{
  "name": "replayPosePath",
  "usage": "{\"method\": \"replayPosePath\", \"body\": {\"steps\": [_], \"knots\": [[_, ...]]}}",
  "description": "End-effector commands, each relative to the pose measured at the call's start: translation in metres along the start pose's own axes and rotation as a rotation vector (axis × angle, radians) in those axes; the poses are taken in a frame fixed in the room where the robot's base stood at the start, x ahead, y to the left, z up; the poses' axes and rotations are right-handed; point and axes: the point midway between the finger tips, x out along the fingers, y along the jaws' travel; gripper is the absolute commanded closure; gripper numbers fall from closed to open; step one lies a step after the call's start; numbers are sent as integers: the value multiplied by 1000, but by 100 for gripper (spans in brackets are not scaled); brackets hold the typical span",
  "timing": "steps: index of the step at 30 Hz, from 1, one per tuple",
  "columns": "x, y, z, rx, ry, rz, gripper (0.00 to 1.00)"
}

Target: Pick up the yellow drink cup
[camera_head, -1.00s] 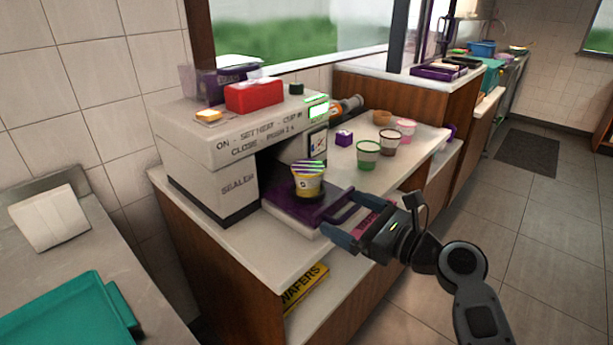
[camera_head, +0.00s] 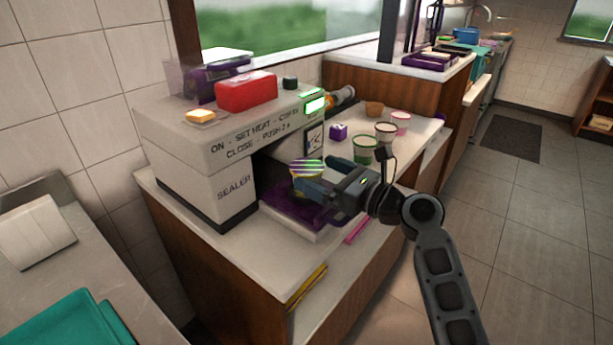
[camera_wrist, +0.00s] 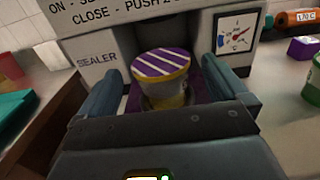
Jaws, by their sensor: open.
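The yellow drink cup (camera_wrist: 163,78) has a purple-and-white striped lid and stands upright on the purple tray of the sealer. In the head view the cup (camera_head: 306,168) is partly hidden behind a finger of my gripper (camera_head: 322,174). In the wrist view the cup lies between the two spread fingers of my gripper (camera_wrist: 163,90), a little ahead of the palm. The fingers are open, with a visible gap on both sides of the cup. The cup's lower part is dim in the wrist view.
The white sealer (camera_head: 233,150) stands behind and left of the cup, its top overhanging. The purple tray (camera_head: 276,206) lies beneath. Green (camera_head: 364,150), brown (camera_head: 386,131) and pink (camera_head: 401,121) cups and a purple cube (camera_head: 338,131) stand to the right on the counter.

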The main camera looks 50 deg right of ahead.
Motion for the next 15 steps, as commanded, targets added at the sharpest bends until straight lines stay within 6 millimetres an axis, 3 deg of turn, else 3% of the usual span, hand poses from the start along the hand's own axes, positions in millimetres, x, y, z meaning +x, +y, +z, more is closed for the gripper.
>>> {"method": "replayPosePath", "body": {"steps": [6,14,15], "knots": [[24,-1,2,0,0,0,0],[26,-1,1,0,1,0,0],[26,-1,1,0,1,0,4]]}}
